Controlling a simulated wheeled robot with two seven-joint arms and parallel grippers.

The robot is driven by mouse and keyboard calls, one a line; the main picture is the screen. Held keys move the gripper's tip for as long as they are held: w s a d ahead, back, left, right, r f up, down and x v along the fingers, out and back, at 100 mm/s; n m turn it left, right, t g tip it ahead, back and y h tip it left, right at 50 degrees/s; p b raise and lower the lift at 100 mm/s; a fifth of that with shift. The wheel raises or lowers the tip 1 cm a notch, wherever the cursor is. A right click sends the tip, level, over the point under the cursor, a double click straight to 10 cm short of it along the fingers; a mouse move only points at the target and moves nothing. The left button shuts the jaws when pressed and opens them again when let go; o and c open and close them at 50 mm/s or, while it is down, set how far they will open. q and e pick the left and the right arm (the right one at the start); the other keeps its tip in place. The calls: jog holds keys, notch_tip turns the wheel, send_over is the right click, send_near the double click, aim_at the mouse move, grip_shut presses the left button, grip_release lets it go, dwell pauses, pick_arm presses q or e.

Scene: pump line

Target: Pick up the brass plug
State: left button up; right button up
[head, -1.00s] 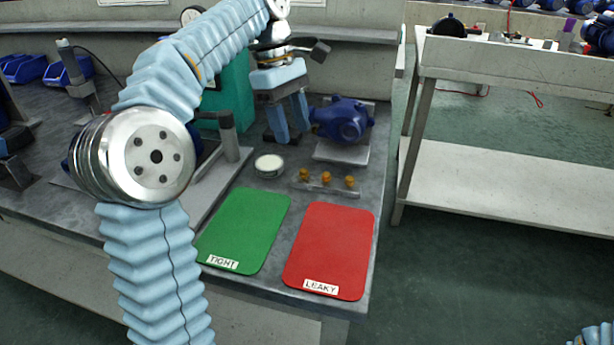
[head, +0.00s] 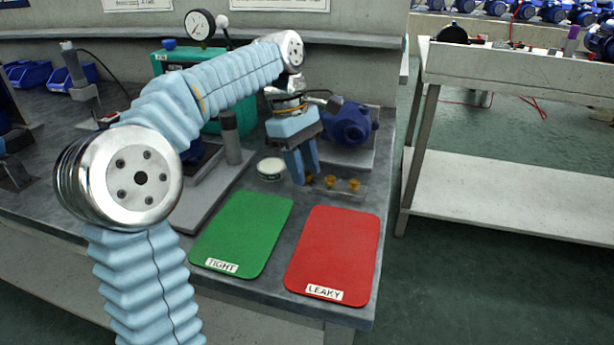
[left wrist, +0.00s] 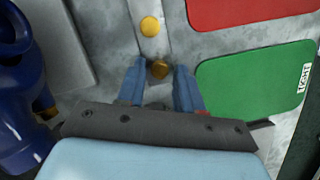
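Three small brass plugs stand in a row on a narrow metal strip; the middle one (head: 330,182) and the right one (head: 354,185) show clearly in the head view. The left one (head: 309,180) is partly hidden by my left gripper (head: 306,176). In the left wrist view that nearest plug (left wrist: 159,69) appears between the tips of my left gripper (left wrist: 159,76), whose fingers are apart. I cannot tell whether they touch it. Another plug (left wrist: 149,26) lies farther along the strip. My right gripper is not in view.
A green TIGHT mat (head: 241,235) and a red LEAKY mat (head: 333,255) lie bare in front of the strip. A round white-topped tin (head: 270,168) is left of the gripper. A blue pump (head: 350,124) stands behind. A pressure gauge (head: 200,25) is at the back.

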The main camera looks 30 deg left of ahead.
aim_at(310, 174)
pick_arm(q)
grip_shut()
jog(key=shift+r, duration=0.45)
notch_tip(310, 174, up, 3)
jog(key=shift+f+p, duration=0.2)
jog(key=shift+p, duration=0.5)
jog(key=s+a+r, duration=0.3)
jog(key=s+r, duration=0.6)
jog(key=s, duration=0.4)
jog(key=shift+s+a+r+p, duration=0.2)
jog(key=shift+a+r+p, duration=0.05)
jog(key=shift+a+p, duration=0.15)
